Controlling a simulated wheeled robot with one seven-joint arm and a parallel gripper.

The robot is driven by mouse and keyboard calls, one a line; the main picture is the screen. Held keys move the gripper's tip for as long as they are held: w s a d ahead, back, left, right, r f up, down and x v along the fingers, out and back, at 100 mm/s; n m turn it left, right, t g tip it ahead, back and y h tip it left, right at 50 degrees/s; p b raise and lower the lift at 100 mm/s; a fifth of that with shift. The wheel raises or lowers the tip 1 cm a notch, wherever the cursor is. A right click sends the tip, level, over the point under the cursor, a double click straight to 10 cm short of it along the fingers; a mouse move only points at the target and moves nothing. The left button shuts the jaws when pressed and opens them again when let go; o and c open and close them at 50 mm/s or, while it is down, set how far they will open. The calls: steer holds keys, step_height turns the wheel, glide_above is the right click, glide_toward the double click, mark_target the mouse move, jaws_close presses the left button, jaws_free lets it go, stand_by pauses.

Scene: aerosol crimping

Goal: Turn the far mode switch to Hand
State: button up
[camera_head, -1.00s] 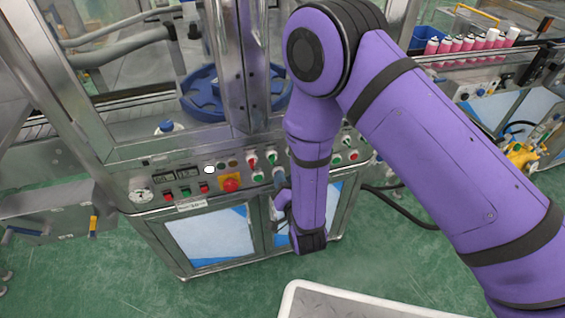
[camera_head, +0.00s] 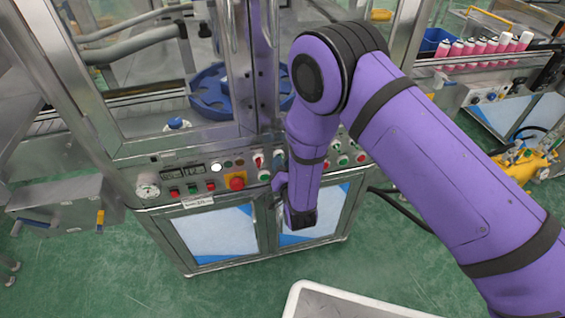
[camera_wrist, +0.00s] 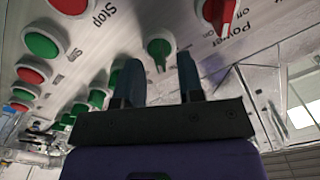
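In the wrist view my gripper (camera_wrist: 160,62) is open, with its two dark fingers apart. A green switch knob (camera_wrist: 160,48) shows between the fingertips, its pointer towards the gripper. I cannot tell whether the fingers touch it, and no label for it is readable. To its right is a red switch (camera_wrist: 218,12) marked power, off and on. In the head view my gripper (camera_head: 280,168) is at the front control panel (camera_head: 150,172), partly hidden by my forearm. Which knob is the far mode switch, and where Hand lies, cannot be read.
A red emergency button (camera_head: 237,183) on a yellow plate and a gauge (camera_head: 147,188) are on the panel. More red and green buttons (camera_wrist: 40,45) line the wrist view's left. Cabinet doors (camera_head: 218,233) are below. A pale-rimmed tray (camera_head: 297,294) is on the floor.

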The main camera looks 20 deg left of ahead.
steer(key=shift+w+a, duration=0.2)
steer(key=shift+w, duration=0.1)
steer(key=shift+c, duration=0.4)
jaws_close()
steer(key=shift+n, duration=0.4)
steer(key=n, duration=1.1)
steer(key=shift+s+a, duration=0.2)
steer(key=shift+n, duration=0.3)
